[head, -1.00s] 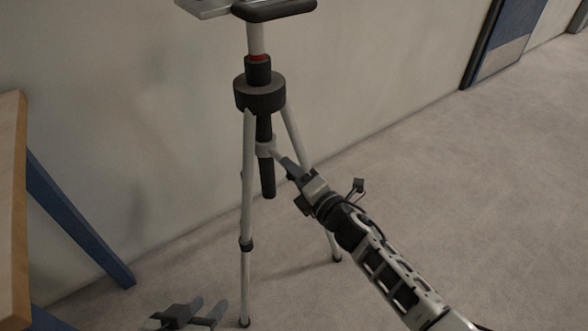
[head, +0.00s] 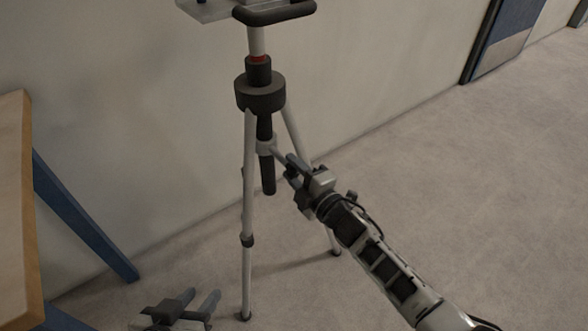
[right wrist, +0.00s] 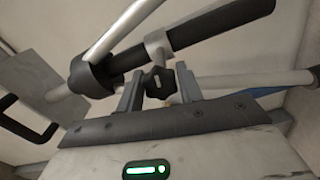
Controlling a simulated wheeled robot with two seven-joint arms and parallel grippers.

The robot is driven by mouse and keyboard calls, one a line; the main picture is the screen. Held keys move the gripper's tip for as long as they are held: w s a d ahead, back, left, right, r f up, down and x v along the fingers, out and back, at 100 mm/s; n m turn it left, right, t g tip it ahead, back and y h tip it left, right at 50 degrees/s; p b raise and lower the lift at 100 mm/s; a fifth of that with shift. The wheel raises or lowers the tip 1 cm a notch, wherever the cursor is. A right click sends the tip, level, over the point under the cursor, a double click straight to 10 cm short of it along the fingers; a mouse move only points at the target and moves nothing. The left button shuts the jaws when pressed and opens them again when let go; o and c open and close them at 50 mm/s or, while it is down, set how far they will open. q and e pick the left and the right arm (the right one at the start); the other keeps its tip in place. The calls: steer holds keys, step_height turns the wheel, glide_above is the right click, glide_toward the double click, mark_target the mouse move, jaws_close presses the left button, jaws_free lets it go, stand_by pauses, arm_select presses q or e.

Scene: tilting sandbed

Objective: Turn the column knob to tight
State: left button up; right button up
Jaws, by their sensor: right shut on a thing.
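The column knob (right wrist: 157,82) is a small black lobed knob in the right wrist view. It projects from a grey collar (right wrist: 157,45) around the black lower column (right wrist: 215,25). My right gripper (right wrist: 158,84) has one finger on each side of the knob and is shut on it. In the head view my right gripper (head: 291,170) is at the tripod (head: 247,200), beside the collar (head: 265,146), and hides the knob. My left gripper (head: 198,300) is low at the bottom edge, its fingers apart and empty. No tightness marking is readable.
The tripod's legs spread around the column, close to my right gripper. A platform with a dark handle (head: 275,14) tops it. A wooden table (head: 14,200) with blue legs stands at the left. A wall is behind; the carpet (head: 460,200) at the right is clear.

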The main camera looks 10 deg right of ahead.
arm_select(q)
steer(key=shift+d, duration=0.1)
arm_select(e)
steer(key=o, duration=1)
steer(key=shift+c, duration=0.2)
arm_select(q)
steer(key=shift+t, duration=0.4)
steer(key=shift+s+a+r+p, duration=0.15)
steer(key=shift+r+p, duration=0.2)
steer(key=shift+r, duration=0.3)
steer(key=shift+a+r+p, duration=0.2)
steer(key=shift+r+p, duration=0.2)
steer(key=shift+r, duration=0.3)
steer(key=shift+s+a+r+p, duration=0.15)
steer(key=shift+r+p, duration=0.2)
steer(key=shift+r, duration=0.3)
arm_select(e)
steer(key=v, duration=1.6)
